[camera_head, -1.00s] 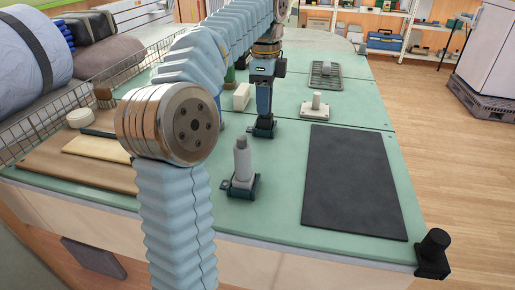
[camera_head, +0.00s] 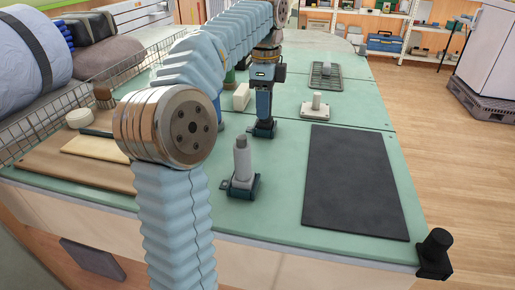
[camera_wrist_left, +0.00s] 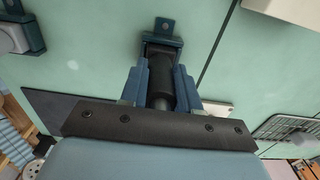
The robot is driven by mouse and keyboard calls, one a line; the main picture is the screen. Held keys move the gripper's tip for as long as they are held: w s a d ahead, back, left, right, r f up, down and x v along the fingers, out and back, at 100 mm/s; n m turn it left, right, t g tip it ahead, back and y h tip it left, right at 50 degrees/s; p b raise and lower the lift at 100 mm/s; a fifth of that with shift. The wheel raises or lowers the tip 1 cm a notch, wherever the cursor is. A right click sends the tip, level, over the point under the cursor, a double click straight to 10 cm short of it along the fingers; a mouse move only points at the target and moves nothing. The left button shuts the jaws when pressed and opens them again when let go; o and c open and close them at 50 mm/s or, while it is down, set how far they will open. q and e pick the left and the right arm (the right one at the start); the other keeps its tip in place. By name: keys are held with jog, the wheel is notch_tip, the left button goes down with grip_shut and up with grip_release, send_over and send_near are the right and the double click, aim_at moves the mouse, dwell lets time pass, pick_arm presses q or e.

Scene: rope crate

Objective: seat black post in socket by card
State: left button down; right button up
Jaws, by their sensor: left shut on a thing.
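My left gripper (camera_head: 264,113) points straight down over the far middle of the green table. It is shut on the black post (camera_wrist_left: 160,85), which stands upright between the fingers in the left wrist view. The post's lower end meets a dark blue socket (camera_head: 261,131) with a holed tab; the socket also shows in the left wrist view (camera_wrist_left: 162,48). The fingers hide part of the post, and I cannot tell how deep it sits. A second socket (camera_head: 241,188) nearer me holds a grey post (camera_head: 242,160). I cannot make out a card. My right gripper is not in view.
A white block (camera_head: 242,97) stands left of the gripper. A white base with a short post (camera_head: 315,106) stands to the right, with a wire rack (camera_head: 325,74) behind it. A black mat (camera_head: 352,182) lies at near right. A wooden board (camera_head: 60,165) lies at left.

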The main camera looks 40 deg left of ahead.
pick_arm(q)
jog(key=c, duration=0.7)
grip_release()
jog(key=shift+c, duration=0.2)
notch_tip(320, 180, up, 5)
jog(key=shift+r+p, duration=0.1)
jog(key=shift+p, duration=0.75)
jog(key=shift+r, duration=1.05)
